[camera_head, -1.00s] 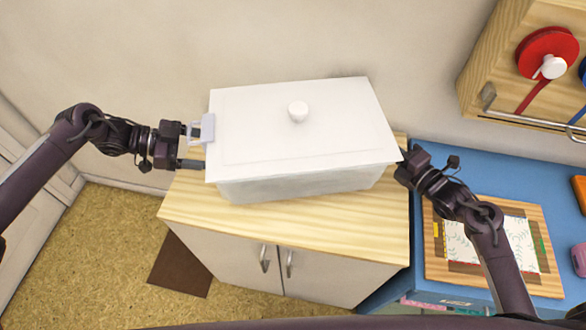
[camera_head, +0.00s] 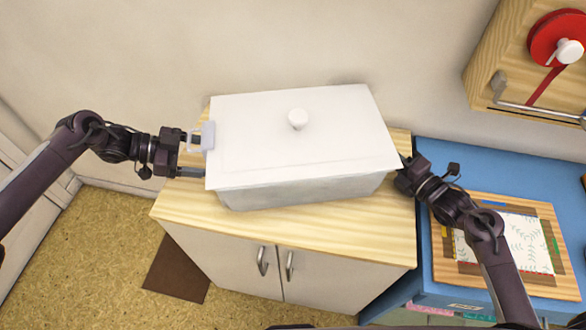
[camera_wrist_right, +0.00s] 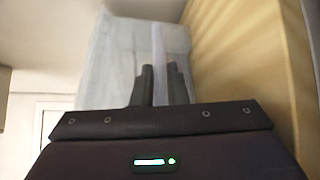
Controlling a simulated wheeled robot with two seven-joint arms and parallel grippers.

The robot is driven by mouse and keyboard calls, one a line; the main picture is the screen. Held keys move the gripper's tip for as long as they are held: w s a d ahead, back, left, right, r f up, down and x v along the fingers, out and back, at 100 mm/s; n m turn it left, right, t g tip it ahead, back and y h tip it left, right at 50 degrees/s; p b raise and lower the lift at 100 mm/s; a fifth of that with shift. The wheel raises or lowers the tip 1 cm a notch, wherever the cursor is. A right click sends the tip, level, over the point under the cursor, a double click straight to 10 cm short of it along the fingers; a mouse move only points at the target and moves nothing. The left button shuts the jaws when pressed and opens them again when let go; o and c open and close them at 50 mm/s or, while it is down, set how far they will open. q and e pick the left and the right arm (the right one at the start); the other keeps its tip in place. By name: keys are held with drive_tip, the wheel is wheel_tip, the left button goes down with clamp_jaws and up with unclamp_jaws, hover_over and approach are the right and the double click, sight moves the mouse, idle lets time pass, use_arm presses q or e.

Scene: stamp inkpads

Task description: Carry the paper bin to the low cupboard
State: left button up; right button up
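The paper bin is a white lidded box (camera_head: 300,190) with a round knob on its lid, above the low cupboard's wooden top (camera_head: 200,216). Whether its underside touches the top is not clear. My left gripper (camera_head: 195,157) is at the bin's left handle (camera_head: 208,136). Its two dark fingers stand apart, one at the handle and one below it. My right gripper is at the bin's right end. In the right wrist view its fingers (camera_wrist_right: 160,85) are close together on a pale handle strip against the bin's side (camera_wrist_right: 110,62).
A blue desk (camera_head: 440,160) with a wooden board (camera_head: 445,265) and patterned sheet adjoins the cupboard at right. A wooden wall unit with a red reel (camera_head: 552,38) hangs above it. A brown mat (camera_head: 176,272) lies on the floor at left. The wall is close behind.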

use_arm(q)
drive_tip(key=o, duration=0.4)
drive_tip(key=shift+s+r, duration=0.15)
drive_tip(key=shift+c, duration=0.2)
use_arm(e)
drive_tip(key=o, duration=0.3)
drive_tip(key=shift+s+r, duration=0.15)
drive_tip(key=shift+r, duration=0.05)
drive_tip(key=shift+o, duration=0.2)
drive_tip(key=shift+f, duration=0.1)
use_arm(q)
drive_tip(key=shift+a, duration=0.3)
drive_tip(key=w+v, duration=0.1)
drive_tip(key=v, duration=1)
drive_tip(key=shift+s+a+r, duration=0.15)
drive_tip(key=shift+s+a, duration=0.05)
drive_tip(key=shift+s, duration=0.25)
use_arm(e)
drive_tip(key=v, duration=1.2)
